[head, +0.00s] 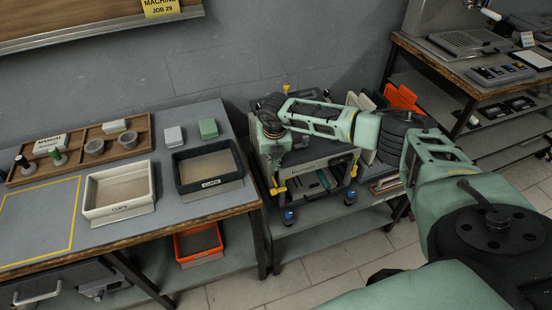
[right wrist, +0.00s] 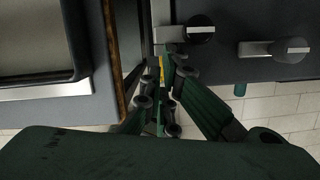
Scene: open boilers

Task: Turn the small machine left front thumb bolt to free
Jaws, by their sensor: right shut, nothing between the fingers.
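The small machine (head: 313,172) is a grey and dark box on a low stand beside the left table. A yellow thumb bolt (head: 278,187) is at its left front corner, and another (head: 354,168) is at its right front. My right gripper (head: 271,130) is over the machine's left side, above the left front bolt; its fingertips are hard to make out there. In the right wrist view the fingers (right wrist: 161,105) are shut and empty. A narrow yellow piece (right wrist: 161,70) shows just beyond them; I cannot tell whether they touch it. My left gripper is not in view.
The left table's wooden edge (head: 214,215) runs close to the machine. A dark cup tray (head: 208,187) and a white one (head: 118,212) stand on that table. Black-knobbed latches (right wrist: 200,29) show near the fingers. An orange bin (head: 198,246) sits below the table.

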